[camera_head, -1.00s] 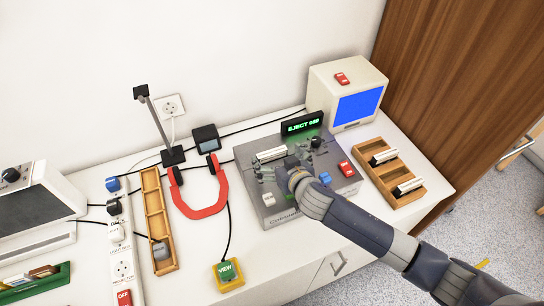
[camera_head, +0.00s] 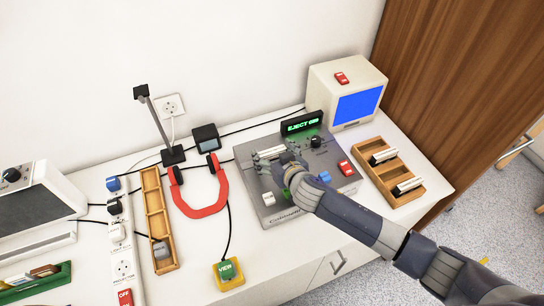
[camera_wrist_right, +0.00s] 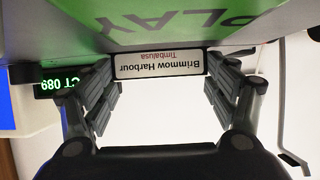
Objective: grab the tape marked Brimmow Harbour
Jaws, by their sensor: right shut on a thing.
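The tape marked Brimmow Harbour (camera_wrist_right: 158,64) shows in the right wrist view, its white label upside down, with "Timbalusa" in red beneath the name. It also shows as a pale strip in the head view (camera_head: 270,153), at the back of the grey player deck (camera_head: 280,213). My right gripper (camera_head: 278,160) reaches over the deck from the lower right. Its two fingers flank the tape in the wrist view (camera_wrist_right: 160,82), and it is shut on the tape. The deck's display (camera_head: 302,124) shows green "EJECT" text. My left gripper is not in view.
A wooden tray (camera_head: 400,165) with two other tapes stands right of the deck, below a monitor (camera_head: 350,95) with a blue screen. Red headphones (camera_head: 205,209), a long wooden tray (camera_head: 155,210) and a green VIEW button (camera_head: 227,272) lie left. Cables cross the table.

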